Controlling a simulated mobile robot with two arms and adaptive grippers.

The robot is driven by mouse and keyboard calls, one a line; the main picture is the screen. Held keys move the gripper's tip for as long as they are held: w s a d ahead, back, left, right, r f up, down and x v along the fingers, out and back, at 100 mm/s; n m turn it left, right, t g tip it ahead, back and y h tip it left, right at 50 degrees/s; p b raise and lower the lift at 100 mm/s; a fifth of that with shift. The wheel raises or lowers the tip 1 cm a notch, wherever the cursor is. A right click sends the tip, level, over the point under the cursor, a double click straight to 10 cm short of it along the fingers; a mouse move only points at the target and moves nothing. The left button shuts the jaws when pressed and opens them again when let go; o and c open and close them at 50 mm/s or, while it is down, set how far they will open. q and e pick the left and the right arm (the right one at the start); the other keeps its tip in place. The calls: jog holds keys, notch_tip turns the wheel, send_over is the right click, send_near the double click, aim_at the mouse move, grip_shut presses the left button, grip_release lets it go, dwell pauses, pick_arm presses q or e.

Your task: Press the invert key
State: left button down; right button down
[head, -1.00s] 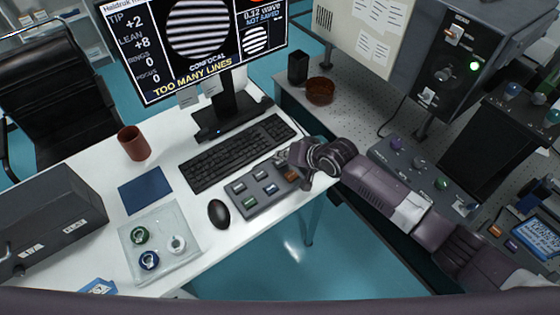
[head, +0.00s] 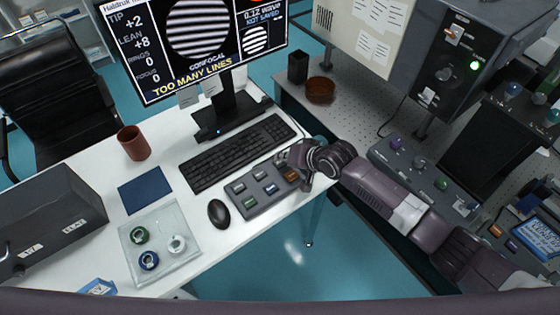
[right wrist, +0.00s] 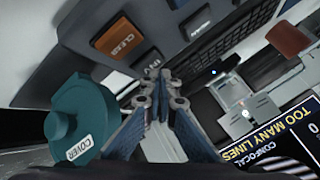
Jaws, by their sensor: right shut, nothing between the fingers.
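The control pad (head: 262,203) is a grey block with several keys at the front right of the white desk, beside the keyboard. In the right wrist view, the invert key (right wrist: 152,65) is dark, its label partly cut off to "INV", next to the orange CLEAR key (right wrist: 118,38). My right gripper (right wrist: 158,92) is shut and empty, its tips close to the invert key; contact cannot be told. In the head view my right gripper (head: 284,159) covers the pad's far right corner. The orange key (head: 291,174) shows beside it. My left gripper is not in view.
The keyboard (head: 238,152) and mouse (head: 218,213) flank the pad. A teal cap labelled COVER (right wrist: 62,122) lies close beside the gripper. The monitor (head: 195,45) reads "TOO MANY LINES". A clear tray (head: 135,270) with small mounts is at the front left.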

aim_at(282, 163)
jog(key=shift+f, duration=0.5)
dwell(0.3)
dwell(0.4)
jog(key=shift+r+p, duration=0.8)
jog(key=shift+r, duration=0.1)
notch_tip(282, 163, up, 5)
jog(key=p, duration=0.5)
dwell(0.5)
